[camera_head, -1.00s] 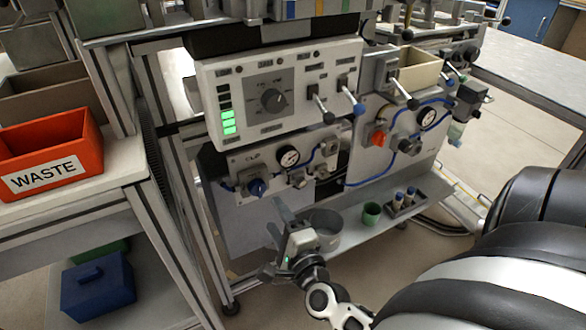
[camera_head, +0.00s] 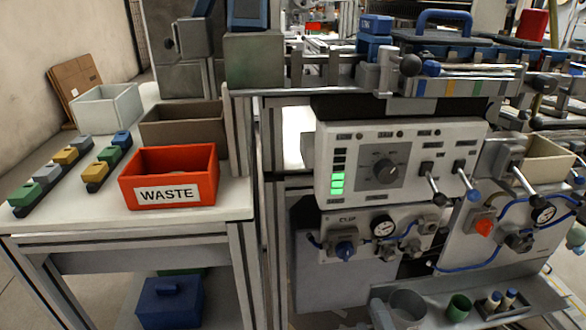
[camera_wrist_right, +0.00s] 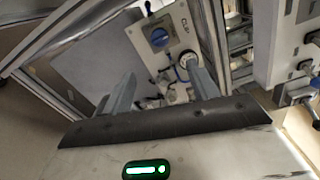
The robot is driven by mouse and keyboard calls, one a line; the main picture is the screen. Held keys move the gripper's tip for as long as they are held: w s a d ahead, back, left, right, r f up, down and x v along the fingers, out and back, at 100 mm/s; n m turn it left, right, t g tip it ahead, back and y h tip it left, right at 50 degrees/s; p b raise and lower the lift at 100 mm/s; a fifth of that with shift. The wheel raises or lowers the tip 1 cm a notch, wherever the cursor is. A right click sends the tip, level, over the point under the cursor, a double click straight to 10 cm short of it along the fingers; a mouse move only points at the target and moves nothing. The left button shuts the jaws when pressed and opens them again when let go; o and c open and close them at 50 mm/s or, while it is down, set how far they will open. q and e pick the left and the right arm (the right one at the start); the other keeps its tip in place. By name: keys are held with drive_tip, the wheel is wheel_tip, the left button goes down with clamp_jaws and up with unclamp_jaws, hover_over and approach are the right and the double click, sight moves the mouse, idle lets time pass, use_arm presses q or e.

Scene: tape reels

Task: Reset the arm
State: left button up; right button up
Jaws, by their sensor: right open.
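My right gripper (camera_wrist_right: 162,72) is open in the right wrist view, with two grey fingers apart and nothing between them. Beyond the fingers is the clip panel (camera_wrist_right: 178,28) with a blue knob (camera_wrist_right: 159,37). In the head view only a small part of my right gripper (camera_head: 381,314) shows at the bottom edge, beside the grey round pot (camera_head: 408,305). The rest of my right arm is out of that frame. My left gripper is not in view.
The control machine (camera_head: 455,140) with levers and a dial stands right of centre. A lower shelf (camera_head: 545,290) holds a green cup (camera_head: 459,307). On the left table are a red waste bin (camera_head: 200,165), a brown bin (camera_head: 185,122) and coloured blocks (camera_head: 66,155).

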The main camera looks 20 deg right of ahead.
use_arm(q)
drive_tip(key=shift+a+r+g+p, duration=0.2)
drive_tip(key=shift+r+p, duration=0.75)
drive_tip(key=shift+p, duration=1.35)
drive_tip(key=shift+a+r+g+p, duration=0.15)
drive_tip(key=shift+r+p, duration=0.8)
drive_tip(key=shift+p, duration=1.35)
use_arm(e)
drive_tip(key=s+a+r+n+g+y, duration=0.1)
drive_tip(key=a+n, duration=0.5)
drive_tip(key=n, duration=0.6)
drive_tip(key=s+a+r+n+g+y, duration=0.1)
drive_tip(key=a+n+g+y, duration=0.4)
drive_tip(key=n, duration=0.8)
drive_tip(key=shift+s+a+r+g+y, duration=0.4)
drive_tip(key=shift+a+r+y, duration=0.3)
drive_tip(key=shift+r+y, duration=0.15)
